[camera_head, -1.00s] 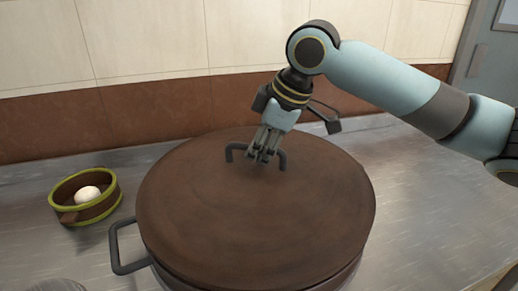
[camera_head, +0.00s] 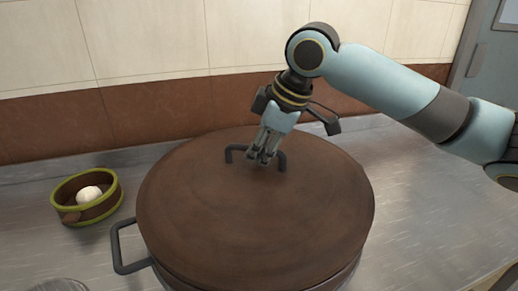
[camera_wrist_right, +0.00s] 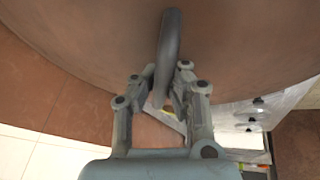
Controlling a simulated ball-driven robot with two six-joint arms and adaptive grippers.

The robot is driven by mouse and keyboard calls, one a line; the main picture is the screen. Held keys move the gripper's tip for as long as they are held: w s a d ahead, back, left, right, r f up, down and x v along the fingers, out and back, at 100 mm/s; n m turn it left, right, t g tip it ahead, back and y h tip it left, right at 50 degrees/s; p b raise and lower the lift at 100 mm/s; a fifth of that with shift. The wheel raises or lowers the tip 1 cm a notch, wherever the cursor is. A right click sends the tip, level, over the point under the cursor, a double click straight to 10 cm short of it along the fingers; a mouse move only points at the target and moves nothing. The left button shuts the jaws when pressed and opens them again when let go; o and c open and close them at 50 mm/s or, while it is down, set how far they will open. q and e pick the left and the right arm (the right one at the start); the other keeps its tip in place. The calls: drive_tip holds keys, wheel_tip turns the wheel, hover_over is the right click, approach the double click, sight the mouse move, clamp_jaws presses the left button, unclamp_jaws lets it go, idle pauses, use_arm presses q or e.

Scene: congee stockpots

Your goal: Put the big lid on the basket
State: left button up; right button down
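The big lid (camera_head: 250,215) is a wide, dark brown disc with a dark bar handle (camera_head: 232,150) on top. It covers a large round brown vessel (camera_head: 345,274) with a dark side handle at left; whether the lid touches its rim is hard to tell. My right gripper (camera_head: 263,156) reaches down onto the lid's handle. In the right wrist view, the handle (camera_wrist_right: 171,35) passes between the two fingers (camera_wrist_right: 167,72), which close on it. A small brown basket-like container (camera_head: 105,205) with green rims stands at left, holding a white round item (camera_head: 88,194). My left gripper is out of view.
The metal counter (camera_head: 35,240) is mostly clear at left and right. A brown and cream tiled wall (camera_head: 150,125) rises close behind the lid. Part of a round grey item (camera_head: 62,286) shows at the bottom left edge.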

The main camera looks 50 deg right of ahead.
drive_tip(key=shift+r+p, duration=0.1)
drive_tip(key=shift+p, duration=0.3)
idle(0.3)
drive_tip(key=shift+f+b, duration=0.35)
drive_tip(key=shift+f, duration=0.35)
idle(0.3)
drive_tip(key=c, duration=1.7)
unclamp_jaws()
drive_tip(key=p+v, duration=0.4)
drive_tip(key=p, duration=0.1)
drive_tip(key=shift+r+p, duration=0.3)
drive_tip(key=shift+p, duration=0.1)
drive_tip(key=p+v, duration=0.6)
drive_tip(key=p, duration=0.2)
drive_tip(key=shift+s+r+p, duration=0.15)
drive_tip(key=shift+s+p, duration=0.05)
drive_tip(key=shift+p, duration=0.15)
